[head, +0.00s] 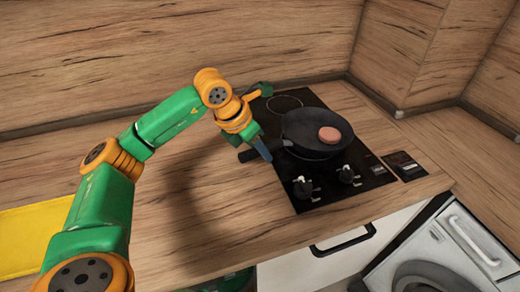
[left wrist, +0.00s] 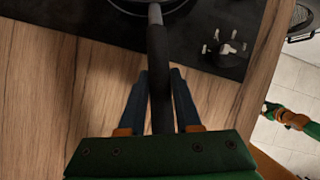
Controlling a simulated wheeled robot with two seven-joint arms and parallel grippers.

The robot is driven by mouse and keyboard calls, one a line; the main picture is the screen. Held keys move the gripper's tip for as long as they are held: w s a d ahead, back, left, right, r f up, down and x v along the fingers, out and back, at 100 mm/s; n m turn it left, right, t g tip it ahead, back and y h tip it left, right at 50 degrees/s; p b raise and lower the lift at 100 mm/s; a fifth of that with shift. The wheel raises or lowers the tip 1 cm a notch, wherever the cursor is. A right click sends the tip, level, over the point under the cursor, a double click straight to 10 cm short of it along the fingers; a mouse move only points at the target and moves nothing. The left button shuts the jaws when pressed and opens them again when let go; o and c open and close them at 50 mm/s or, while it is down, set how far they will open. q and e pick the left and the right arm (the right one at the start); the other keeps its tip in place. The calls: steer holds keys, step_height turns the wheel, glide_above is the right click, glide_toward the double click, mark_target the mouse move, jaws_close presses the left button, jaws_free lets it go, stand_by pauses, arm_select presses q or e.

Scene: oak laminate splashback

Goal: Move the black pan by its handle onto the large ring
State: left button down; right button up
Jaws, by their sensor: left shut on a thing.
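The black pan (head: 305,141) is over the black hob, with its handle (head: 250,155) pointing left past the hob's edge. My left gripper (head: 263,151) is shut on the handle. In the left wrist view the handle (left wrist: 158,60) runs between the two blue fingers of the gripper (left wrist: 160,75), and only the pan's near rim shows at the top. A small ring (head: 285,103) shows behind the pan. The large ring is not visible; the pan may cover it. I cannot tell whether the pan touches the hob.
A brown round patty (head: 330,135) lies in the pan. Two hob knobs (head: 302,188) (head: 347,175) stand at the front. The wooden worktop (head: 230,215) left of the hob is clear up to a yellow board (head: 30,238). Wooden walls close the back and right.

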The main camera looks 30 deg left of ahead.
arm_select(q)
steer(key=shift+f+b, duration=0.4)
steer(key=shift+f, duration=0.15)
steer(key=c, duration=0.5)
jaws_free()
steer(key=shift+w, duration=0.1)
steer(key=shift+s+f, duration=0.1)
steer(key=shift+s, duration=0.1)
steer(key=shift+s+a, duration=0.15)
steer(key=shift+s, duration=0.05)
steer(key=shift+s+a+b, duration=0.3)
steer(key=shift+s+b, duration=0.3)
steer(key=shift+s, duration=0.2)
steer(key=shift+s+a+b, duration=0.3)
steer(key=shift+s+b, duration=0.3)
steer(key=shift+s, duration=0.25)
steer(key=shift+s+a+b, duration=0.3)
steer(key=shift+s+b, duration=0.3)
steer(key=shift+s, duration=0.2)
steer(key=shift+s+a, duration=0.15)
steer(key=shift+s, duration=0.35)
steer(key=shift+r, duration=0.2)
